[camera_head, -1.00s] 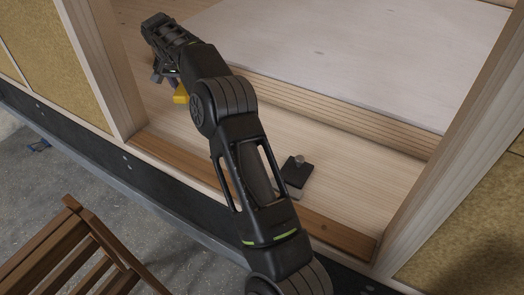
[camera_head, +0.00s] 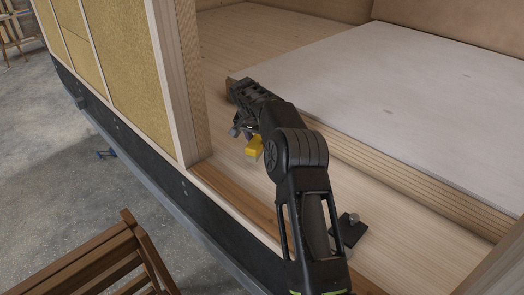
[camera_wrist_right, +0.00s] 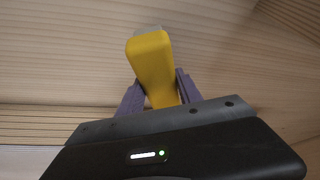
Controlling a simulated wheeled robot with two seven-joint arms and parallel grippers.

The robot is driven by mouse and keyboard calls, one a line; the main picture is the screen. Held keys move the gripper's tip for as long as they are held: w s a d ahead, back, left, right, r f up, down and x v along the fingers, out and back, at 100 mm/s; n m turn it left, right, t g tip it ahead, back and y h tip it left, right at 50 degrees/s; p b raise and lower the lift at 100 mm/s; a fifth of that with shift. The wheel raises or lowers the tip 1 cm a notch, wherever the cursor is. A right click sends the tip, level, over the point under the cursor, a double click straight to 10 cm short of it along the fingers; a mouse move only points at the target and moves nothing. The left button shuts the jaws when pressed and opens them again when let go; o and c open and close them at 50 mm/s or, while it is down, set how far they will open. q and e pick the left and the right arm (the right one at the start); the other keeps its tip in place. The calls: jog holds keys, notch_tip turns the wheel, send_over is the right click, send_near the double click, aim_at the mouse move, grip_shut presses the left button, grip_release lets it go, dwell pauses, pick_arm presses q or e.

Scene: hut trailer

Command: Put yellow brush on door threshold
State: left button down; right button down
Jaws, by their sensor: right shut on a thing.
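The yellow brush (camera_head: 254,146) shows as a small yellow block under the end of my right arm in the head view. My right gripper (camera_head: 245,134) is shut on it, above the pale wood floor inside the doorway. In the right wrist view the brush's yellow body (camera_wrist_right: 152,62) sits between the purple fingers of the right gripper (camera_wrist_right: 158,92). Its far end is greyish and small. The door threshold (camera_head: 236,197), a brown wooden strip along the doorway's outer edge, lies nearer than the brush. My arm hides part of the strip. My left gripper is not in view.
A door post (camera_head: 178,85) stands left of my right arm. A black block with a round knob (camera_head: 350,228) lies on the floor beside my arm. A raised white panel (camera_head: 420,85) fills the right. A wooden chair (camera_head: 110,255) stands outside at lower left.

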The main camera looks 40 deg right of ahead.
notch_tip(320, 180, down, 3)
jog(key=shift+r+p, duration=0.1)
jog(key=shift+p, duration=0.4)
jog(key=shift+f, duration=0.4)
jog(key=shift+f, duration=0.2)
jog(key=c, duration=0.8)
grip_release()
